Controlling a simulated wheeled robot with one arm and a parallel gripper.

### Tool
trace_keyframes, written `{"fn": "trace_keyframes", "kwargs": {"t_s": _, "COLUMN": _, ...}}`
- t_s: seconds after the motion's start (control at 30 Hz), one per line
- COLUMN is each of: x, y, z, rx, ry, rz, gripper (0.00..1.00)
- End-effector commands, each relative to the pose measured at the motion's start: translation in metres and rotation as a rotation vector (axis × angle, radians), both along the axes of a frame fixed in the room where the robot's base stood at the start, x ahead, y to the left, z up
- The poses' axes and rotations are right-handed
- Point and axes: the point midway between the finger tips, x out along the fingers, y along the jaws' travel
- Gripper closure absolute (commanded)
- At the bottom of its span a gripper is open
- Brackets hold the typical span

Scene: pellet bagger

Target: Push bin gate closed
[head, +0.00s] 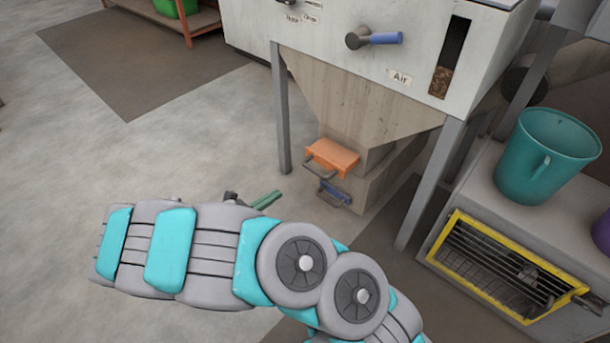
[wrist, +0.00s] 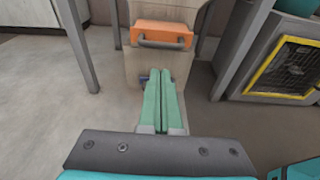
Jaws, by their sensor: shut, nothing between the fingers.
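The bin gate is an orange plate (head: 333,155) with a grey handle, at the bottom of the tan hopper (head: 350,105). It sticks out from the front of the chute; the wrist view shows it (wrist: 162,33) ahead at the top middle. Below it, a blue-gripped handle (head: 336,193) sits on the lower chute, mostly hidden behind my fingers in the wrist view. My gripper (head: 278,194) is shut and empty, its green fingers together. In the wrist view, the fingertips (wrist: 161,72) point toward the chute below the orange plate. I see no clear contact with it.
Grey legs (wrist: 78,45) flank the hopper. A blue lever (head: 378,39) and an "Air" label (head: 400,77) are on the white bin front. At right, a teal bucket (head: 545,155) stands on a box with a yellow-framed grille (head: 505,265). Floor at left is clear.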

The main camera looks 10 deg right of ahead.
Motion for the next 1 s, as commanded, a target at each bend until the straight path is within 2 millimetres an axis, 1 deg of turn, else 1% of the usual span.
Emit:
{"fn": "trace_keyframes", "kwargs": {"t_s": 0.17, "x": 0.001, "y": -0.002, "z": 0.000, "rx": 0.000, "ry": 0.000, "rz": -0.002, "gripper": 1.00}}
{"fn": "trace_keyframes", "kwargs": {"t_s": 0.27, "x": 0.005, "y": -0.009, "z": -0.002, "rx": 0.000, "ry": 0.000, "rz": -0.003, "gripper": 1.00}}
{"fn": "trace_keyframes", "kwargs": {"t_s": 0.37, "x": 0.013, "y": -0.020, "z": -0.005, "rx": 0.000, "ry": 0.000, "rz": -0.004, "gripper": 1.00}}
{"fn": "trace_keyframes", "kwargs": {"t_s": 0.8, "x": 0.060, "y": -0.085, "z": -0.021, "rx": 0.000, "ry": 0.001, "rz": -0.005, "gripper": 1.00}}
{"fn": "trace_keyframes", "kwargs": {"t_s": 1.0, "x": 0.075, "y": -0.105, "z": -0.026, "rx": 0.000, "ry": 0.000, "rz": -0.003, "gripper": 1.00}}
